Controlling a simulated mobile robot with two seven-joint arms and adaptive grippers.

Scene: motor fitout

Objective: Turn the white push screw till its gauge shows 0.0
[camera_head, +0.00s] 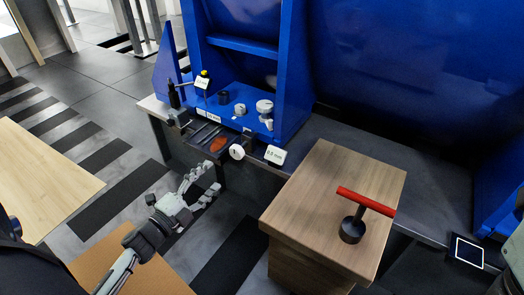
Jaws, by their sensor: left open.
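The white push screw (237,152) shows as a small round white knob at the front of the blue machine's (292,75) lower ledge. A small white gauge display (275,155) stands just right of it; its digits look like 0.8 mm, but they are small. My left gripper (213,180) is open and empty, in front of and a little left of the white screw, apart from it. Its fingers point toward the machine. My right gripper is not in view.
A second display (202,83) stands at the back left of the ledge, near a dark clamp. A wooden block (315,185) carries a red-handled tool (365,201) on the right. A tablet (467,252) lies far right. A pale wooden table (45,170) is at left.

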